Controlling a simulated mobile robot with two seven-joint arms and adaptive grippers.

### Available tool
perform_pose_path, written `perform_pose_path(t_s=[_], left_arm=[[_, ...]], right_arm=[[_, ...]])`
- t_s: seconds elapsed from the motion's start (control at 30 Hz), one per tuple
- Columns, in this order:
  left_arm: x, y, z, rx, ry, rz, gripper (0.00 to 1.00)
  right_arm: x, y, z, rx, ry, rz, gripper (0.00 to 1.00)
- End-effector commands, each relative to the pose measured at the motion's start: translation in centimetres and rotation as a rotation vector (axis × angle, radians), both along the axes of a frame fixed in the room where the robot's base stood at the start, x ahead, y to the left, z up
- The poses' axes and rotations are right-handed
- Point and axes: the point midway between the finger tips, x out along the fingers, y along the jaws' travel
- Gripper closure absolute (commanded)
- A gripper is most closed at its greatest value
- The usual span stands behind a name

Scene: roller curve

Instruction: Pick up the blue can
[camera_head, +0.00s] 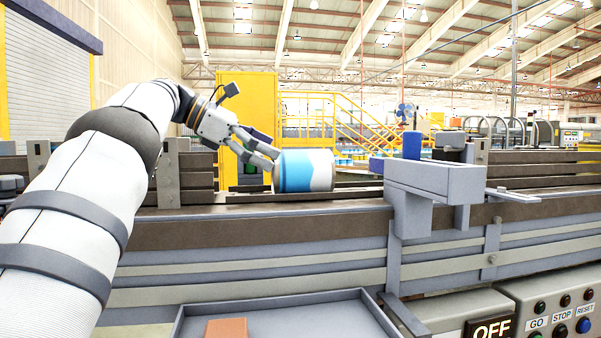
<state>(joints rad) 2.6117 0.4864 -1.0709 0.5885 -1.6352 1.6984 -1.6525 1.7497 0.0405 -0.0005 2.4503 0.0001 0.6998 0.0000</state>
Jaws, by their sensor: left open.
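The far side of the can is hidden. My right gripper is not in view.
A grey bracket (438,181) with a blue block (412,145) juts over the conveyor's front rail (270,228) to the right of the can. A grey tray (290,309) holding a brown block (226,328) lies at the front. A button panel (556,308) is at lower right.

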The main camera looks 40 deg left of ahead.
Motion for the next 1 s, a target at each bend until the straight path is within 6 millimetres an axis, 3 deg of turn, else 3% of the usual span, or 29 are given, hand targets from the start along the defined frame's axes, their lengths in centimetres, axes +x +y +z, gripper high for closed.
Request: perform_pose_path(t_s=[0.4,0.63,0.67,0.9,1.0], left_arm=[[4.6,-2.9,-3.4,0.0,0.0,0.0,0.0],[4.9,-3.0,-3.6,0.0,0.0,0.001,0.0],[4.9,-3.0,-3.6,0.0,0.0,0.001,0.02],[4.8,-3.0,-3.6,-0.001,0.0,0.0,0.53],[4.9,-3.0,-3.6,0.0,0.0,0.0,0.53]], right_arm=[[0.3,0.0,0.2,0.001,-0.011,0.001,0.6],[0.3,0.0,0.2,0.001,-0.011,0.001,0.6],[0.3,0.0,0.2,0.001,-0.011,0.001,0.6],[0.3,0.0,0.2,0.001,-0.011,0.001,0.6],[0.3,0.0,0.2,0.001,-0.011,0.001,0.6]])
